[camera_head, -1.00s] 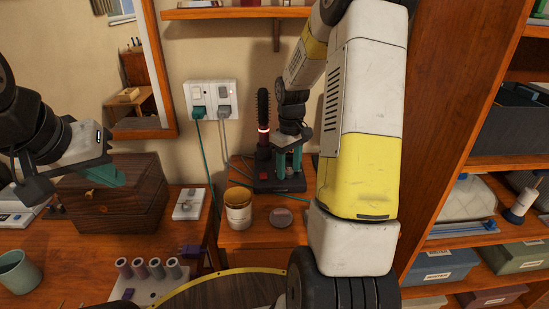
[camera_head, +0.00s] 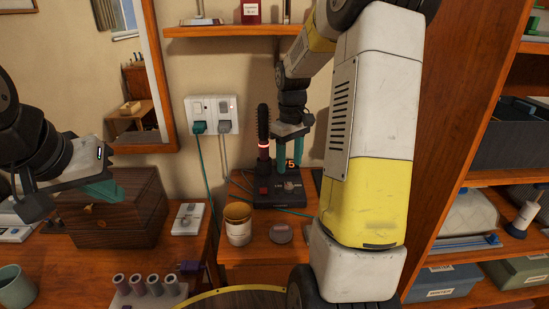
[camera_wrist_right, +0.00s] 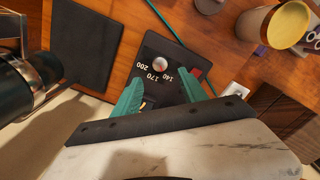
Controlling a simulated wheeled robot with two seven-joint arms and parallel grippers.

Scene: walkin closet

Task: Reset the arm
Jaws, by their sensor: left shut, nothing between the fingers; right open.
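My right gripper (camera_head: 295,168) hangs over a black base (camera_head: 280,201) on the desk, its two teal fingers apart and pointing down. In the right wrist view, the empty fingers (camera_wrist_right: 160,92) are spread in front of the base (camera_wrist_right: 172,50). A round knob (camera_wrist_right: 165,65) with marks 140, 170 and 200 shows between and beyond them. A dark round brush (camera_head: 263,128) with a glowing ring stands upright at the base's rear left. My left gripper (camera_head: 108,191) is shut and empty in front of a dark wooden box (camera_head: 140,215).
A tan cup (camera_head: 238,230) and a small round lid (camera_head: 281,233) stand in front of the base. A wall socket (camera_head: 211,115) with cords is behind. A dark flat pad (camera_wrist_right: 85,45) lies beside the base. A shelf unit (camera_head: 470,255) stands at the right.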

